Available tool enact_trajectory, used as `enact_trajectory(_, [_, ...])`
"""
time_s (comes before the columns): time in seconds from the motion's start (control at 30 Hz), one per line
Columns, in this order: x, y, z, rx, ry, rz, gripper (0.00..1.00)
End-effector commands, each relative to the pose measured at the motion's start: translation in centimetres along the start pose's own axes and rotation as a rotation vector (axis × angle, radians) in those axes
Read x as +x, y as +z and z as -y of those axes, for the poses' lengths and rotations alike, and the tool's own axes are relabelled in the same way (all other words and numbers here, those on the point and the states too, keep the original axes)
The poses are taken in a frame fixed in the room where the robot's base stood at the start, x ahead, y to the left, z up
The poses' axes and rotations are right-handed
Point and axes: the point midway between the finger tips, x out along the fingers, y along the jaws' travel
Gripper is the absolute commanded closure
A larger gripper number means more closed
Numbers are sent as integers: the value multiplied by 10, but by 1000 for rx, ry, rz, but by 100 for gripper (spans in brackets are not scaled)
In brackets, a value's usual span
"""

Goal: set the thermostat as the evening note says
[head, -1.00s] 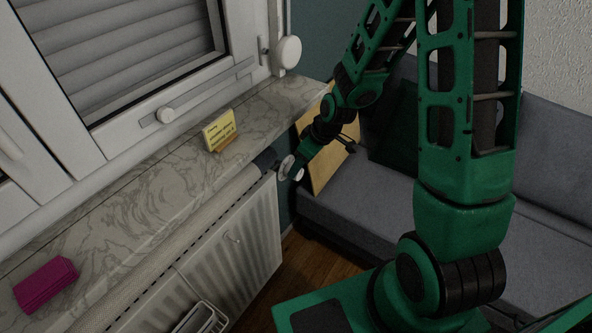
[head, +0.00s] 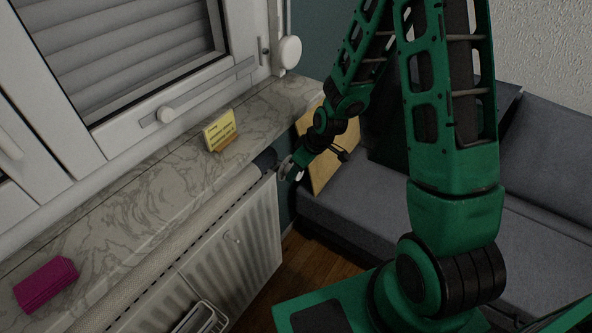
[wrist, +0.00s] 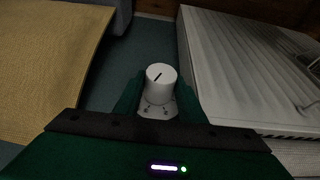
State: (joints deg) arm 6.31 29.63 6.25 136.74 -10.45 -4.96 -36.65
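The thermostat knob (wrist: 161,82) is a white cylinder in the middle of the wrist view, with a dark pointer line on its end face slanting to the upper right. A pale collar with small marks, too small to read, shows below it. My gripper (wrist: 160,98) has its green fingers on both sides of the knob; they look spread, and I cannot tell whether they touch it. In the head view my gripper (head: 287,168) is at the radiator's far end and mostly hides the knob. The yellow note (head: 220,131) stands on a wooden holder on the sill; its writing is unreadable.
The white radiator (head: 232,250) runs below the marble windowsill (head: 130,200). A magenta object (head: 46,284) lies on the near sill. A tan panel (head: 322,172) and the grey sofa (head: 365,220) stand close to the right of my gripper.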

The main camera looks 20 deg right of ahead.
Motion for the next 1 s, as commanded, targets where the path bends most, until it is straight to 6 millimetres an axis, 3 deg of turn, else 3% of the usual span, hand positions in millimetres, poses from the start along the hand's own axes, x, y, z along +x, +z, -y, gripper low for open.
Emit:
enact_trajectory(0.47, [0,1,-6,55,-115,-1,86])
enact_trajectory(1.0, [4,2,-14,231,-541,-2,86])
